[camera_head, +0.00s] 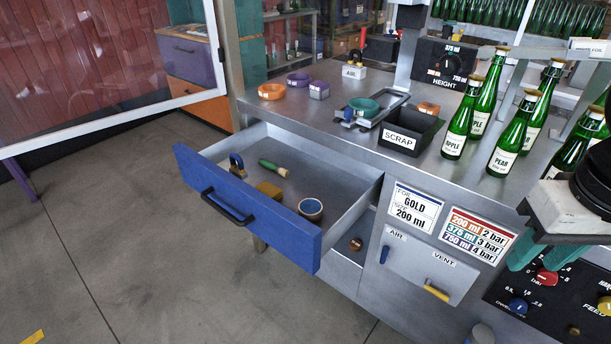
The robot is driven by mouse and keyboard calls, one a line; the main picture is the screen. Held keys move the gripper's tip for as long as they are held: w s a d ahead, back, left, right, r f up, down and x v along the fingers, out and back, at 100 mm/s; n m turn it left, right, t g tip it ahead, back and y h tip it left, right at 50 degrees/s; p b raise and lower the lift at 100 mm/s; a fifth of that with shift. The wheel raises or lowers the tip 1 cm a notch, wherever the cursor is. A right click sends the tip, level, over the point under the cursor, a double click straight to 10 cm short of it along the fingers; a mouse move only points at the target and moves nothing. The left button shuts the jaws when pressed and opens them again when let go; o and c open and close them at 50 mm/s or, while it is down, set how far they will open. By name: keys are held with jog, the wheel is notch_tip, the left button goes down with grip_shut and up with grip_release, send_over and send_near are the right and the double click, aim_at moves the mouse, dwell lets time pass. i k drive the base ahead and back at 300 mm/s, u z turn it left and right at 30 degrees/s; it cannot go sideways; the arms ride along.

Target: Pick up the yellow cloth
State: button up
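A mustard-yellow folded piece (269,190), which looks like the yellow cloth, lies in the open blue-fronted drawer (250,222), close behind its front panel. The panel hides its lower part. My gripper (537,257), with teal fingers, is at the right edge in front of the control panel, far from the drawer and the cloth. Its fingers point down. I see nothing held, but the gap between the fingers is not clear.
The drawer also holds a green-handled tool (274,168), a padlock-like item (237,165) and a round cup (311,209). Green bottles (458,125) stand on the counter by a black scrap bin (410,130). The floor left of the drawer is clear.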

aim_at(270, 190)
jog(key=i, duration=0.7)
jog(key=u, duration=0.8)
jog(key=i, duration=0.35)
jog(key=u, duration=0.25)
